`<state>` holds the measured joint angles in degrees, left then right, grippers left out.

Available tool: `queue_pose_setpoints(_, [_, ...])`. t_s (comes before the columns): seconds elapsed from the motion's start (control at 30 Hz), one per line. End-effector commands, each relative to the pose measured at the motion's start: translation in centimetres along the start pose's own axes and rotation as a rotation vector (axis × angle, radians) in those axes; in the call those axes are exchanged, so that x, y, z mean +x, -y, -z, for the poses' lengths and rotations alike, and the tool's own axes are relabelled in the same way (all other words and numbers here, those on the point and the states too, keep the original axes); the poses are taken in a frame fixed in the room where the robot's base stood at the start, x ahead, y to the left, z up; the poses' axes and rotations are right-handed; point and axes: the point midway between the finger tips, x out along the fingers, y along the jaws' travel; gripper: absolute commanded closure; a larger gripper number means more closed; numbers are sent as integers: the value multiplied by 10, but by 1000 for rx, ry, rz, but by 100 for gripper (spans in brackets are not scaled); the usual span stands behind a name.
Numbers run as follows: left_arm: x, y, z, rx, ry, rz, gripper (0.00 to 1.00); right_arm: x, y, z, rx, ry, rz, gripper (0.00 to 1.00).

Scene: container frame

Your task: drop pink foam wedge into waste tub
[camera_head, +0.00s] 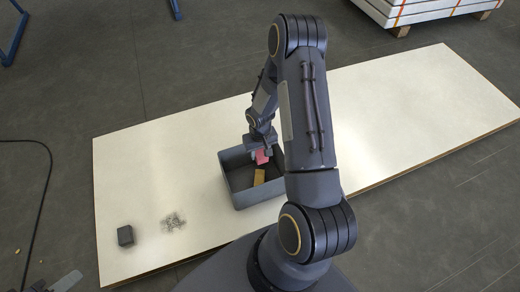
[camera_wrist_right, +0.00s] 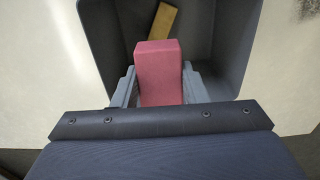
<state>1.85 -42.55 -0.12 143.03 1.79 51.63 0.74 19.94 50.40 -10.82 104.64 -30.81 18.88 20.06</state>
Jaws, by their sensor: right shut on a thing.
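The pink foam wedge (camera_head: 262,157) is held by my right gripper (camera_head: 261,152) over the grey waste tub (camera_head: 238,158). In the right wrist view the wedge (camera_wrist_right: 158,72) sits between the two fingers of the right gripper (camera_wrist_right: 158,88), which are shut on it. The tub (camera_wrist_right: 106,22) opens below and beyond the wedge in that view. A yellow-brown block (camera_head: 259,177) lies inside the tub and also shows in the right wrist view (camera_wrist_right: 165,20). The wedge's lower end is hard to place against the tub's rim.
The tub stands on a long white table (camera_head: 400,100). A small dark block (camera_head: 125,236) and a small patch of metallic bits (camera_head: 173,222) lie at the table's left. The table's right part is clear. White stacked boards (camera_head: 420,8) stand at the back right.

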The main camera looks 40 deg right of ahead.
Motion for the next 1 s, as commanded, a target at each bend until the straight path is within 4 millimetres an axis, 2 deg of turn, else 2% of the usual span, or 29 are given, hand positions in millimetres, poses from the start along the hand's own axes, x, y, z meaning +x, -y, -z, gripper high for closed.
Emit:
queue_pose_setpoints(0.03, [7, 3, -4, 0, 0, 0, 64, 11, 0, 0, 0, 1, 0, 82])
queue_pose_setpoints(0.13, [11, 5, -6, 0, 0, 0, 64, 19, 0, 0, 0, 0, 0, 82])
queue_pose_setpoints(0.47, [12, 5, -6, 0, 0, 0, 64, 21, 0, 0, -1, -1, 0, 82])
queue_pose_setpoints(0.5, [12, 5, -6, 0, 0, 0, 64, 21, 0, 0, -1, -1, 0, 57])
queue_pose_setpoints(0.67, [12, 5, -6, 0, 0, 0, 64, 21, 0, 0, -1, -1, 0, 36])
queue_pose_setpoints(1.0, [9, 4, -5, 0, 0, 0, 64, 15, 0, 1, 0, -2, 0, 35])
